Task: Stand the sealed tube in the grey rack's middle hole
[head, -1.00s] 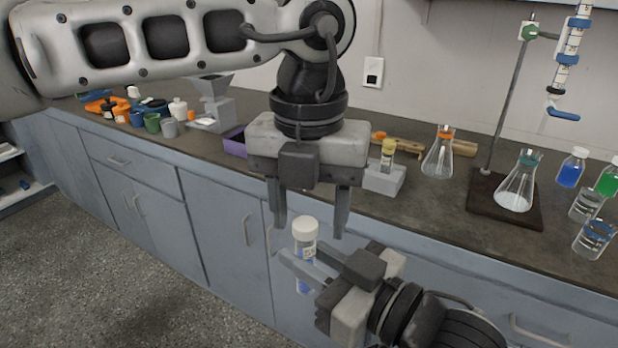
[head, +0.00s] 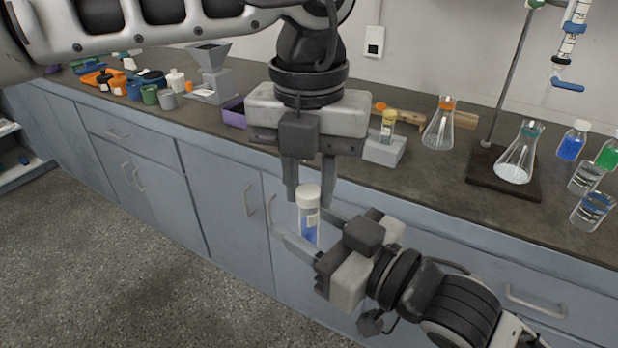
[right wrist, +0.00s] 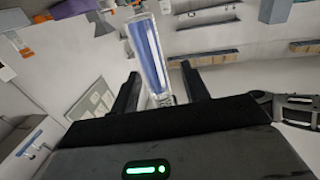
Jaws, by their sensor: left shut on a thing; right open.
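The sealed tube (head: 310,230) is clear with blue contents, a white cap and a pale label. It is upright in front of the bench, off the worktop. My left gripper (head: 308,190) points down from above and is shut on the tube's capped top. My right gripper (head: 298,222) is open, its fingers on either side of the lower tube. In the right wrist view the tube (right wrist: 150,55) shows between the open fingers. The grey rack (head: 384,151) stands on the bench behind, with a yellow-capped tube (head: 388,122) in it. Its other holes cannot be made out.
A purple tray (head: 235,113) lies left of the rack, partly behind my left gripper. An orange-stoppered flask (head: 439,130) stands right of the rack. A stand with a dark base (head: 480,185) and another flask is further right. The worktop in front of the rack is clear.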

